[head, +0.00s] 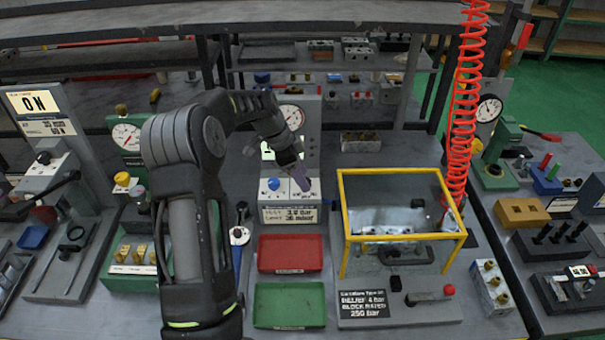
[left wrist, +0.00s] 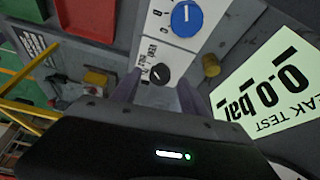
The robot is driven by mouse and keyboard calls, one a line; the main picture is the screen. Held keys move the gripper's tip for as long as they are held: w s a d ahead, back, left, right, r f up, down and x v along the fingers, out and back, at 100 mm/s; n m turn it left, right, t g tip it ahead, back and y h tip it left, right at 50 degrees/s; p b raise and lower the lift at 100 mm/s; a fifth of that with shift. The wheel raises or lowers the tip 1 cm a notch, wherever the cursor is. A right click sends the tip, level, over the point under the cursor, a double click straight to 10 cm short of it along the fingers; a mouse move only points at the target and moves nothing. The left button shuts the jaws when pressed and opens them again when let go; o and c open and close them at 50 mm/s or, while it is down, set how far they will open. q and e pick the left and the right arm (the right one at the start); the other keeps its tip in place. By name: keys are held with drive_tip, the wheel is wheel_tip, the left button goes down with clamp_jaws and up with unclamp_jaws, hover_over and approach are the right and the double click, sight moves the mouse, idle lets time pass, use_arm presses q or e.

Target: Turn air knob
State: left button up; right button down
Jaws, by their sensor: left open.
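The leak test station stands at the back centre, with a light control box (head: 291,198) on its base. A blue round knob (head: 274,184) is on the left of the box; it also shows in the left wrist view (left wrist: 187,18). A smaller black knob (left wrist: 160,73) sits beside it, mostly hidden by my gripper in the head view. My left gripper (head: 302,184) is open, pointing down at the black knob. Its fingers lie on either side of that knob in the wrist view; contact cannot be told. The knob lettering is too small to read surely. My right gripper is not in view.
The station's display (left wrist: 265,92) reads 0.0 bar. A round gauge (head: 292,117) stands behind the box. A red tray (head: 290,254) and a green tray (head: 289,305) lie in front. A yellow-framed clear guard (head: 341,225) and a coiled red hose (head: 461,110) stand to the right.

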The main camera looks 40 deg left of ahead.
use_arm(q)
drive_tip(key=shift+w+d+f, duration=0.1)
drive_tip(key=shift+f, duration=0.25)
drive_tip(key=shift+c, duration=0.4)
clamp_jaws()
